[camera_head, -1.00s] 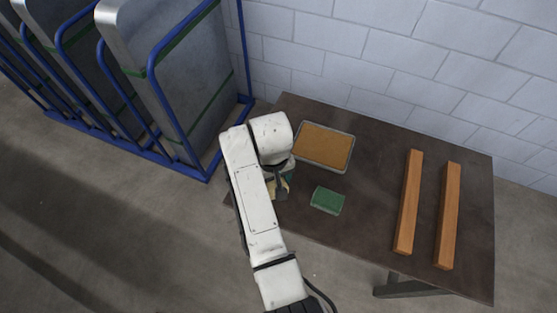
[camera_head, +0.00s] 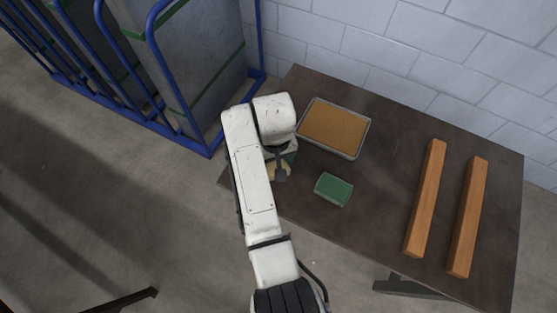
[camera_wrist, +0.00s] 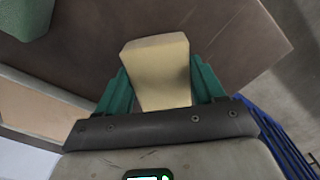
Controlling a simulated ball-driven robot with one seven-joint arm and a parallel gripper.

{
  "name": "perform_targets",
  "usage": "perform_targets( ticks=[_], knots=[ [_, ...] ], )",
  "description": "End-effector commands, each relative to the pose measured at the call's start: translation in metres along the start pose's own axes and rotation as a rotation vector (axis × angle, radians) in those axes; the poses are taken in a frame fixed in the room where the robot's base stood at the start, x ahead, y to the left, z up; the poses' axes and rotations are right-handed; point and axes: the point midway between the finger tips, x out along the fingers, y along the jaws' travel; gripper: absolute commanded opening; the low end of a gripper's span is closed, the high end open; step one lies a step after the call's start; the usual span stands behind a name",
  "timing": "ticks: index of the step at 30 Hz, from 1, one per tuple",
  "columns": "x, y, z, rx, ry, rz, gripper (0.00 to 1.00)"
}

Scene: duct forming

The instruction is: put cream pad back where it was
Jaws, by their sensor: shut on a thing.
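The cream pad (camera_wrist: 158,70) is a pale block between the teal fingers of my gripper (camera_wrist: 160,88) in the wrist view. The gripper is shut on it, with the pad reaching out past the fingertips. In the head view, my arm hides most of the gripper, and only a bit of the cream pad (camera_head: 284,172) shows beside it. The pad is over the left end of the dark table (camera_head: 385,180). I cannot tell from these views whether it touches the tabletop.
A green pad (camera_head: 333,189) lies right of my gripper. A tray with an orange-brown surface (camera_head: 334,128) lies behind it. Two wooden bars (camera_head: 426,200) (camera_head: 467,217) lie at the right. A blue rack (camera_head: 188,128) with grey panels stands left of the table.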

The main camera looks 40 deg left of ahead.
Motion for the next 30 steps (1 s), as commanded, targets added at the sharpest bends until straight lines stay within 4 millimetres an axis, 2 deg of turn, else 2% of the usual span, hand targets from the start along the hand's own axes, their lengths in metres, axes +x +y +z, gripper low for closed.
perform_targets(
  ticks=[7,8,15,23,26,30],
  knots=[
    [0.002,0.0,0.0,0.0,-0.001,0.0,0.4],
    [0.002,0.0,0.0,0.0,-0.001,0.0,0.69],
    [0.002,0.0,0.0,0.0,-0.001,0.0,0.92],
    [0.001,0.0,0.0,0.0,0.0,0.0,0.94],
    [-0.005,0.0,-0.001,0.0,0.002,0.0,0.94],
    [-0.024,0.001,-0.001,0.0,0.004,0.001,0.94]
  ],
)
